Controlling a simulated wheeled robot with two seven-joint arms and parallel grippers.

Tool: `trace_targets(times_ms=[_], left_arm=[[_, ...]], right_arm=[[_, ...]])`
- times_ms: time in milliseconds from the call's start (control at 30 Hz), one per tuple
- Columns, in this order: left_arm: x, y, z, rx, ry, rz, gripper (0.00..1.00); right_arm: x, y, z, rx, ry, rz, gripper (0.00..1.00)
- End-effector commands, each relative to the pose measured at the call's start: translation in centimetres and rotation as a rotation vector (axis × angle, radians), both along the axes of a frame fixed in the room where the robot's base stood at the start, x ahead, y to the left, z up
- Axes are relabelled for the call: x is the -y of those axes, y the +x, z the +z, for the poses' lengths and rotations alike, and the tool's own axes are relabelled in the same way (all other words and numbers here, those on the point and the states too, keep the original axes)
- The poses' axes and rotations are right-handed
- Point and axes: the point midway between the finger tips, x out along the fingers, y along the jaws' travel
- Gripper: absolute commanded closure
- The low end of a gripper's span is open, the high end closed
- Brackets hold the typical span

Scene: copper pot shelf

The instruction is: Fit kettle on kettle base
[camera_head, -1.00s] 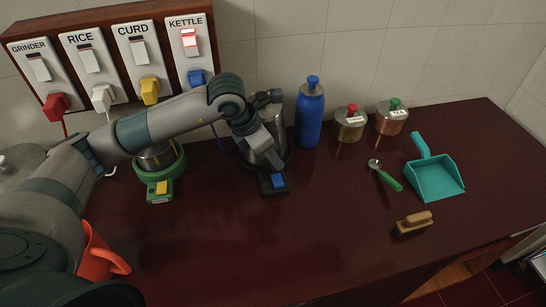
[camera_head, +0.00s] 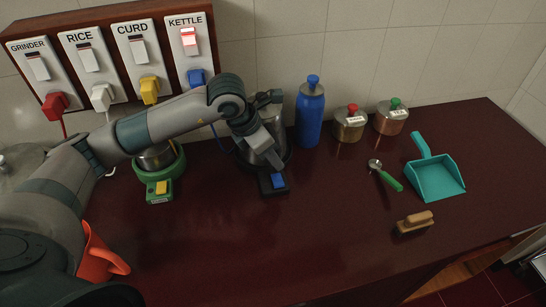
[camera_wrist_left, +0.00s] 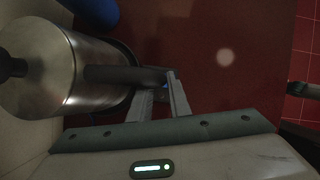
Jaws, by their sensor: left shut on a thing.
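The kettle (camera_head: 276,122) is a steel vessel with a black handle, at the back wall in the head view, partly hidden by my left arm. In the left wrist view, its steel body (camera_wrist_left: 55,65) lies on its side in the picture, with the dark handle reaching between my fingers. My left gripper (camera_head: 272,160) is shut on the kettle's handle. The black kettle base (camera_head: 265,187), with a blue switch at its front, is under and around the kettle's bottom. I cannot tell whether the kettle is fully seated on it. My right gripper is not in view.
A blue bottle (camera_head: 309,118) stands close to the right of the kettle. A green-based appliance (camera_head: 159,193) and an orange mug (camera_head: 98,257) are at left. Canisters, a spoon, a teal dustpan (camera_head: 437,180) and a brush lie at right. The counter's front middle is clear.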

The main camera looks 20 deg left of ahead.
Motion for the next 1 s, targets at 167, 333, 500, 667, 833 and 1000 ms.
trace_targets(times_ms=[167,333,500,667,833,1000], left_arm=[[0.0,0.2,0.2,0.009,-0.002,0.000,1.00],[0.0,0.2,0.1,0.008,-0.001,0.000,1.00],[0.0,0.1,0.0,0.006,-0.001,-0.001,0.61],[0.0,-0.1,-0.4,-0.005,0.001,0.000,0.61],[-0.1,-0.1,-0.1,-0.002,0.000,0.000,0.61],[-0.4,-0.4,0.8,0.001,0.001,0.000,0.61]], right_arm=[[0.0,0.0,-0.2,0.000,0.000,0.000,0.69],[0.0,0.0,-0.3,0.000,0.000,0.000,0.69],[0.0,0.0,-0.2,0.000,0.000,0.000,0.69],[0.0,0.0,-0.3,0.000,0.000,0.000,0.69],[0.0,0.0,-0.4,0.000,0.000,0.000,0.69],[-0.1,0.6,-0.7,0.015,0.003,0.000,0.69]])
